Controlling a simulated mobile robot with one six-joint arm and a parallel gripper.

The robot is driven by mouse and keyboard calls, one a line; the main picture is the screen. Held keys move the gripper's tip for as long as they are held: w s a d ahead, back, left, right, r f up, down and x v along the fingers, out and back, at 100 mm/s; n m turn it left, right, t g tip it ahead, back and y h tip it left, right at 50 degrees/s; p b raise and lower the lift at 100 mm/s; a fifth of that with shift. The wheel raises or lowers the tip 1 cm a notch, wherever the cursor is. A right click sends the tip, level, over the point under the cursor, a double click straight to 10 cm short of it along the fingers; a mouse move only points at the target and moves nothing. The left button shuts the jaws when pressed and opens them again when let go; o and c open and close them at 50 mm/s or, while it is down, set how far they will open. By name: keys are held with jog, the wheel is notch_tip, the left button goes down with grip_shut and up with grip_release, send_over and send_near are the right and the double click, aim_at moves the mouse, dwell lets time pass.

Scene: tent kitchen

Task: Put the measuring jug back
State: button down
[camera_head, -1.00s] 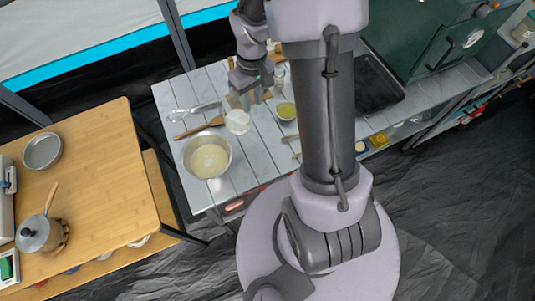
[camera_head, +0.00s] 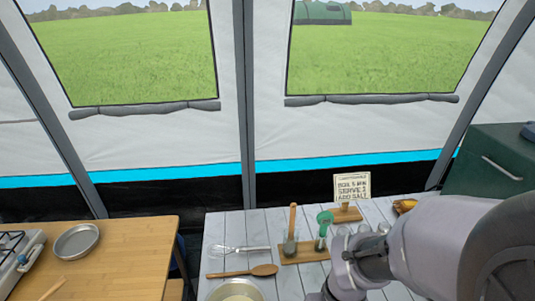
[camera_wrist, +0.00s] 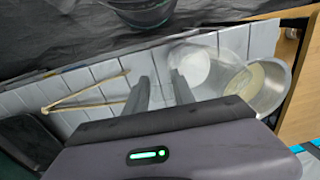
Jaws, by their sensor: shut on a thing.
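My gripper (camera_wrist: 162,80) shows in the wrist view with its two dark fingers a little apart, shut on a thin, clear thing (camera_wrist: 161,92) that looks like the measuring jug. Its outline is hard to make out against the pale counter. A round white thing (camera_wrist: 196,66) lies just beyond the right fingertip, beside the metal pan of pale liquid (camera_wrist: 262,88). In the head view my arm covers the lower right and the gripper is out of frame.
A wooden table (camera_head: 120,250) with a round tin (camera_head: 76,241) stands left. A green box (camera_head: 490,165) stands right.

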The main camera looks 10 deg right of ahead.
jog(key=w+r+p, duration=0.1)
jog(key=p, duration=0.2)
jog(key=shift+w, duration=0.1)
jog(key=w+f+p, duration=0.1)
jog(key=w+f, duration=0.1)
jog(key=w, duration=0.1)
jog(key=w+d+f+p, duration=0.1)
jog(key=w+f, duration=0.1)
jog(key=w+d+f+p, duration=0.1)
jog(key=w+f, duration=0.1)
jog(key=w, duration=0.1)
jog(key=shift+w+d, duration=0.25)
jog(key=shift+w, duration=0.1)
jog(key=shift+r, duration=0.2)
jog(key=shift+f, duration=0.15)
jog(key=c, duration=1.1)
grip_release()
jog(key=shift+o, duration=0.2)
